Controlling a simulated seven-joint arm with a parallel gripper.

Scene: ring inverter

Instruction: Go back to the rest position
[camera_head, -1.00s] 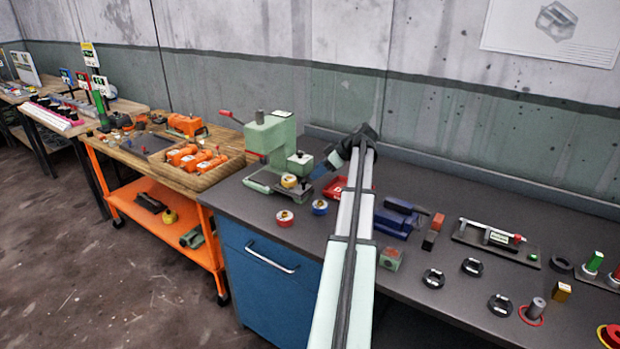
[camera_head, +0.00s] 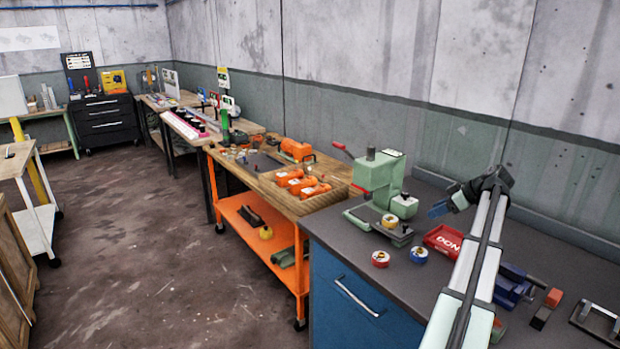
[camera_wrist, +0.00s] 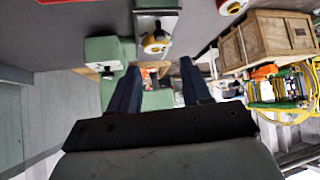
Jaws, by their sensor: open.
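My gripper (camera_head: 440,208) is raised above the dark workbench, just right of the green press (camera_head: 377,180). Its two blue fingers also show in the wrist view (camera_wrist: 158,88), apart and with nothing held between them. In the wrist view, parts of the green press (camera_wrist: 103,52) and a yellow-topped round piece (camera_wrist: 155,42) lie beyond the fingers. In the head view, a yellow-topped piece (camera_head: 389,220) sits on the press base. My gripper appears clear of the press and the bench.
A red-rimmed piece (camera_head: 380,258) and a blue-rimmed piece (camera_head: 419,255) stand at the bench front. A red bin (camera_head: 443,240) and a blue vise (camera_head: 513,284) are close to my arm. An orange cart (camera_head: 265,225) adjoins the bench at left. The floor (camera_head: 130,240) is open.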

